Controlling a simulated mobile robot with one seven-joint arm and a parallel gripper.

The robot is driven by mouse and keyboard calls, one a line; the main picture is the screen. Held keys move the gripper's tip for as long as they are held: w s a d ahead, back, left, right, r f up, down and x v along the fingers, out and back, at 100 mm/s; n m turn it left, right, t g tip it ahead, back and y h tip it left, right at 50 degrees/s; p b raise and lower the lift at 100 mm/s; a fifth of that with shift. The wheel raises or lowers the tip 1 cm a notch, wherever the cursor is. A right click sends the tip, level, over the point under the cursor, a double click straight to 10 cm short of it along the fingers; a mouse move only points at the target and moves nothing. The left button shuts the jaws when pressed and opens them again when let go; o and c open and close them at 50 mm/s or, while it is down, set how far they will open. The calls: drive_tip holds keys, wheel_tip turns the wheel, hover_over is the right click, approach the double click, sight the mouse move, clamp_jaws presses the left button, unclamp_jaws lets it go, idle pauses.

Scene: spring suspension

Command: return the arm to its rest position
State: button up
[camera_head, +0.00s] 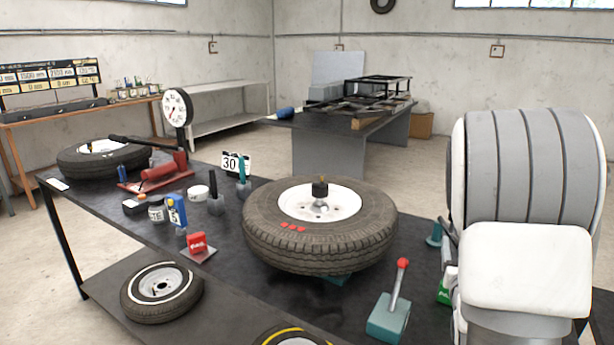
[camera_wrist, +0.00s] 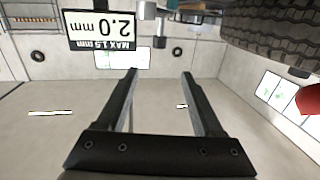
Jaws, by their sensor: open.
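My gripper (camera_wrist: 159,76) shows in the wrist view, its two dark fingers spread apart with nothing between them. The wrist picture is upside down, with walls and windows beyond the fingers. In the head view my white and grey arm fills the right side, and the gripper itself is not visible there. A large tire with a white rim (camera_head: 320,250) lies flat above the dark bench (camera_head: 225,250), left of my arm. A tire tread (camera_wrist: 275,30) also shows at the top right of the wrist view, clear of the fingers.
A teal block with a red-knobbed lever (camera_head: 388,318) stands near my arm. A sign reading 2.0 mm (camera_wrist: 108,30) is left of the fingers in the wrist view. A dial gauge (camera_head: 177,107), a red jack (camera_head: 160,175) and small containers crowd the bench's left. Floor is open behind.

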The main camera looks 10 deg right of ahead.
drive_tip(key=s+a+r+n+g+y+p, duration=0.1)
drive_tip(key=s+a+r+g+y+p, duration=0.15)
drive_tip(key=a+r, duration=0.35)
drive_tip(key=s+a+r+n+g+y+p, duration=0.1)
drive_tip(key=s+a+r+g+y+p, duration=0.2)
drive_tip(key=a, duration=0.5)
drive_tip(key=s+a+r+n+g+y+p, duration=0.1)
drive_tip(key=s+a+r+g+p, duration=0.1)
drive_tip(key=s+a, duration=0.3)
drive_tip(key=s+a+r+n+g+y+p, duration=0.1)
drive_tip(key=s+a, duration=0.5)
drive_tip(key=s, duration=0.7)
wheel_tip(320, 180, up, 3)
drive_tip(key=shift+s+r+n+g+p, duration=0.25)
drive_tip(key=shift+n+g+p, duration=0.35)
drive_tip(key=shift+g+p, duration=0.4)
